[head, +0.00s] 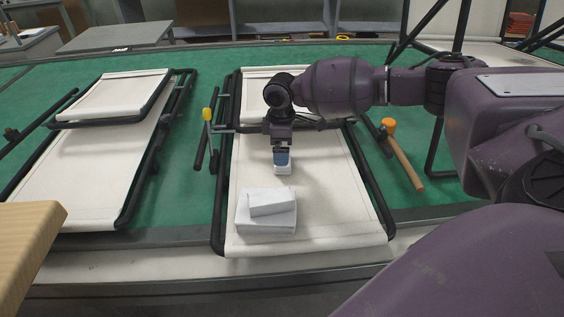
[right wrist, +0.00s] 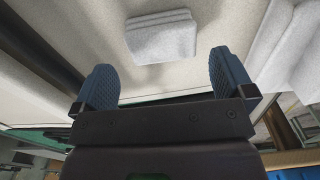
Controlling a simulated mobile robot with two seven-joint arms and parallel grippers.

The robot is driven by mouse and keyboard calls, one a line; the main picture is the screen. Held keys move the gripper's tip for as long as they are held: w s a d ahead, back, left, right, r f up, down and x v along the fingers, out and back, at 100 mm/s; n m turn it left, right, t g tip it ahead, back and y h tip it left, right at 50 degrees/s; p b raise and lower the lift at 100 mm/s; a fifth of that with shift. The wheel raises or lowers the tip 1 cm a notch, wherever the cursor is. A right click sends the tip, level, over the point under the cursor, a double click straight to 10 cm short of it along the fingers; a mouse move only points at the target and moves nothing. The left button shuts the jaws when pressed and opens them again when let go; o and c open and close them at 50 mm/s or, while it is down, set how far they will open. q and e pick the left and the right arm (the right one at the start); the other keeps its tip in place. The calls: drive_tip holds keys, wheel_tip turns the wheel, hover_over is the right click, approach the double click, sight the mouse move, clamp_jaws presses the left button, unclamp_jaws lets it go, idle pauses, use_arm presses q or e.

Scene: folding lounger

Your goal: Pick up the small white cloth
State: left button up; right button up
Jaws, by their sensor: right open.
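The small white cloth (head: 283,169) lies folded on the cream fabric of the middle lounger (head: 318,160). It also shows in the right wrist view (right wrist: 162,38), just beyond the fingertips and roughly centred between them. I cannot tell the exact height of the fingertips above the fabric. My left gripper is in neither view.
A larger white folded stack (head: 266,222) with a smaller white folded piece (head: 271,202) on it lies nearer on the same lounger. A second lounger (head: 88,170) is at left.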

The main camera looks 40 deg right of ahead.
sight(281, 170)
wheel_tip(281, 170, down, 4)
drive_tip(key=shift+r+b, duration=0.1)
drive_tip(key=shift+b, duration=0.3)
drive_tip(key=shift+f, duration=0.5)
drive_tip(key=shift+r, duration=0.1)
drive_tip(key=c, duration=0.8)
drive_tip(key=shift+r, duration=0.1)
